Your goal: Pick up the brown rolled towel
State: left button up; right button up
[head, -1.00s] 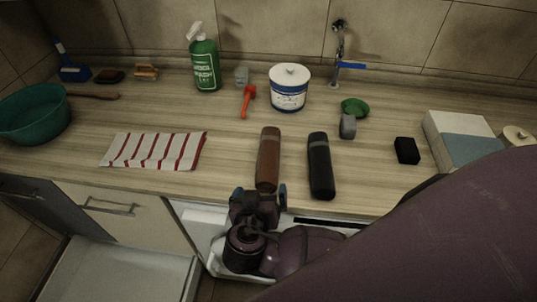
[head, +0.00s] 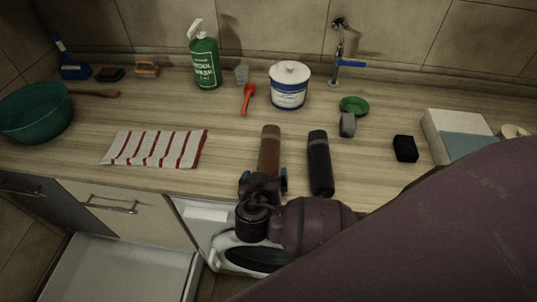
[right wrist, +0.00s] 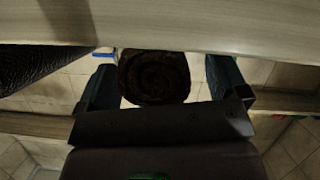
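The brown rolled towel (head: 269,150) lies on the counter with its near end toward the front edge. My right gripper (head: 263,177) is at that near end, with one finger on each side of the roll. In the right wrist view the towel's spiral end (right wrist: 154,77) sits between the two spread fingers of the gripper (right wrist: 160,85), with gaps on both sides. The gripper looks open and not closed on the towel. The near part of the towel is hidden by the gripper in the head view. My left gripper is not in view.
A black rolled towel (head: 320,163) lies close to the right of the brown one. A striped cloth (head: 155,148) lies to the left. A white tub (head: 289,88), a red tool (head: 248,98) and a grey block (head: 347,125) stand farther back.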

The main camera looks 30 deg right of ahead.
jog(key=c, duration=0.9)
jog(key=shift+o, duration=0.2)
jog(key=shift+r, duration=0.15)
